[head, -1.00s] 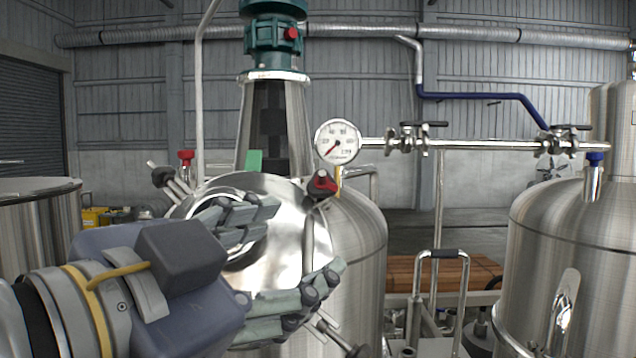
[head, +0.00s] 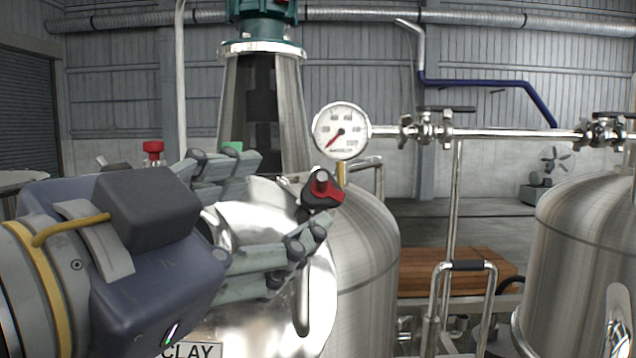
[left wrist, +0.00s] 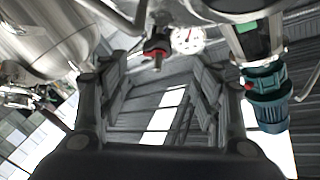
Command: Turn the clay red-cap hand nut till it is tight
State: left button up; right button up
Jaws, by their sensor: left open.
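In the left wrist view the nut (left wrist: 157,46) shows beyond the fingertips, near the middle of the gap. Nothing is between the fingers. I cannot tell whether they touch the nut. My right gripper is not in view.
A round pressure gauge (head: 341,131) stands just above the nut, with a valved pipe (head: 500,133) running right. Another red knob (head: 153,148) is behind my left gripper. The mixer column (head: 262,110) rises behind the lid. A second tank (head: 585,255) is at the right.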

aim_at(318, 189)
pick_arm(q)
jog(key=p+x, duration=0.3)
jog(key=x, duration=0.6)
jog(key=shift+d+r, duration=0.1)
jog(key=shift+s, duration=0.15)
jog(key=c, duration=1.1)
